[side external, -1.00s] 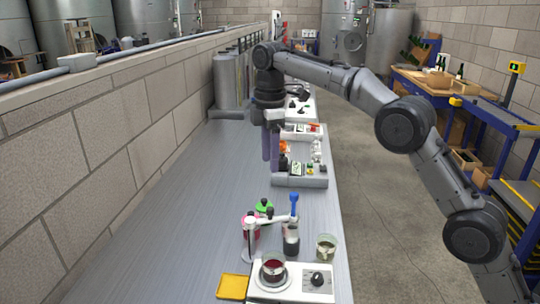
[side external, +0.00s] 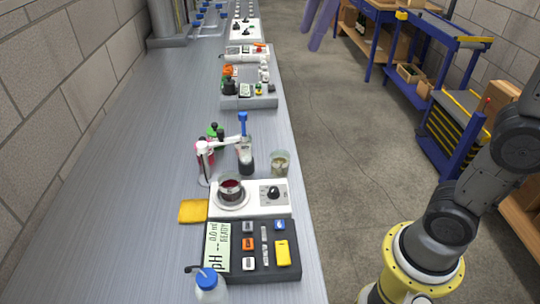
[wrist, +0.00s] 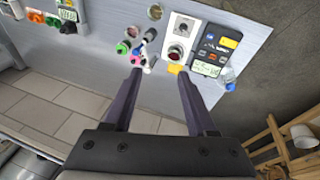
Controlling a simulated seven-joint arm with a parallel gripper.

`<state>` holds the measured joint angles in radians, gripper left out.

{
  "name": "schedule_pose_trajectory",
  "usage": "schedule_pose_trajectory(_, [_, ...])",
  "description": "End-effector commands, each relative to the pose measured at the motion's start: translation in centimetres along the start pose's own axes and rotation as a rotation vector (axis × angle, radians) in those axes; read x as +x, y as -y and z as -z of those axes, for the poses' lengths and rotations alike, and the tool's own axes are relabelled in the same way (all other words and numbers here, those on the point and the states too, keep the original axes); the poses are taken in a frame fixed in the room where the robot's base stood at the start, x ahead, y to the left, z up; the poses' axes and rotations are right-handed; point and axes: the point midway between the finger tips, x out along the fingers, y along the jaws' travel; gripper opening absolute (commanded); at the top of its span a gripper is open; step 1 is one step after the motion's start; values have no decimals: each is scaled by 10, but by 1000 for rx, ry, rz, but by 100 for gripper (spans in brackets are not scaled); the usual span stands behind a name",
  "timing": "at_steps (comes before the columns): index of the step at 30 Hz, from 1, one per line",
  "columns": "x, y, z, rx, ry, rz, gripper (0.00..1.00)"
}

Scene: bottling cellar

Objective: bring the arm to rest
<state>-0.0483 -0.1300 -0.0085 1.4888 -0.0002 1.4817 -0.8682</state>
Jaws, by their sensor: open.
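My gripper (side external: 308,38) shows only as two purple fingers at the top edge of the side view, over the floor to the right of the bench (side external: 120,160). The fingers are apart with nothing between them. In the wrist view my gripper (wrist: 159,73) is also open and empty, its two fingers pointing toward the bench items. The rest of the gripper and most of the arm are out of the side view. A beaker of dark red liquid (side external: 230,188) stands on the white stirrer plate (side external: 261,209).
A pH meter (side external: 250,250), a blue-capped bottle (side external: 208,288), a yellow sponge-like pad (side external: 193,211), an electrode stand (side external: 204,160) and a small glass (side external: 280,163) crowd the near bench. Blue carts (side external: 433,82) stand right. The floor between (side external: 345,130) is open.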

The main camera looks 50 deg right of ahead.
Motion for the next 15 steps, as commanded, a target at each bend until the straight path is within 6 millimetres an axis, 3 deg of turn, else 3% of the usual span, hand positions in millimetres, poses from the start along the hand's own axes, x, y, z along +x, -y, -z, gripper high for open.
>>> schedule_pose_trajectory(4, [2, 44, -43, 151, -35, -45, 57])
schedule_pose_trajectory(8, [20, 80, -77, 297, -67, -75, 57])
schedule_pose_trajectory(15, [79, 138, -128, 593, -118, -102, 57])
